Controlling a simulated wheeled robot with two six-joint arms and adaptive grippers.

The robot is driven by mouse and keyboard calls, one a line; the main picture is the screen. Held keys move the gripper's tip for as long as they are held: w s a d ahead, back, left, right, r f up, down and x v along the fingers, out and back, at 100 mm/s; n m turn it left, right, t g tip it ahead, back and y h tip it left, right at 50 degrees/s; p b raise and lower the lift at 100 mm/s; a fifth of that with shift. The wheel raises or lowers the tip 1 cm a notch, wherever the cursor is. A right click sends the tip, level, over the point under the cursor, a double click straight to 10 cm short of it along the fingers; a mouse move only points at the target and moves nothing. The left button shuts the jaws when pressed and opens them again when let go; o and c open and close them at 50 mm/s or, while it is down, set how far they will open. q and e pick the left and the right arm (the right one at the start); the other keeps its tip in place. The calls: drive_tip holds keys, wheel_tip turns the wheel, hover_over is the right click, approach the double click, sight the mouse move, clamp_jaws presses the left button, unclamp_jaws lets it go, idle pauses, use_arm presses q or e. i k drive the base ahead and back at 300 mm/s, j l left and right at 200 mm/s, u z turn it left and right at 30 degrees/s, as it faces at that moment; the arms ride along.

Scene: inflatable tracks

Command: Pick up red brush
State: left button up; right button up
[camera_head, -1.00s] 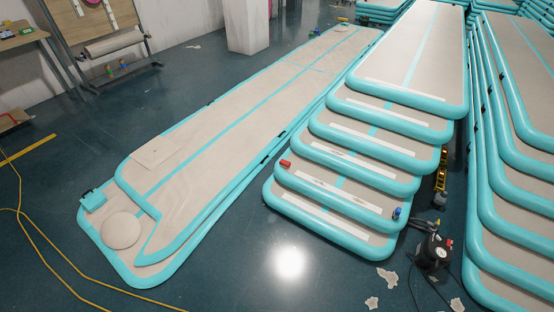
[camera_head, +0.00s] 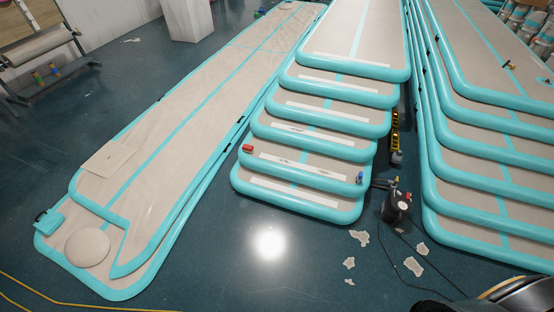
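A small red object (camera_head: 248,148), too small to make out as a brush for certain, lies at the left edge of one of the lower steps of the middle stack of beige and turquoise inflatable tracks (camera_head: 300,208). Neither of my grippers shows in the head view.
A small blue object (camera_head: 360,177) sits at the stack's right edge. A black pump (camera_head: 397,207) with hoses and several torn scraps (camera_head: 413,266) lie on the floor at right. A long flat track (camera_head: 195,110) lies left; another stack (camera_head: 480,215) stands right.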

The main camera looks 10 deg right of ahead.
sight(247, 148)
drive_tip(key=i+j+z, duration=0.2)
drive_tip(key=i+j, duration=0.65)
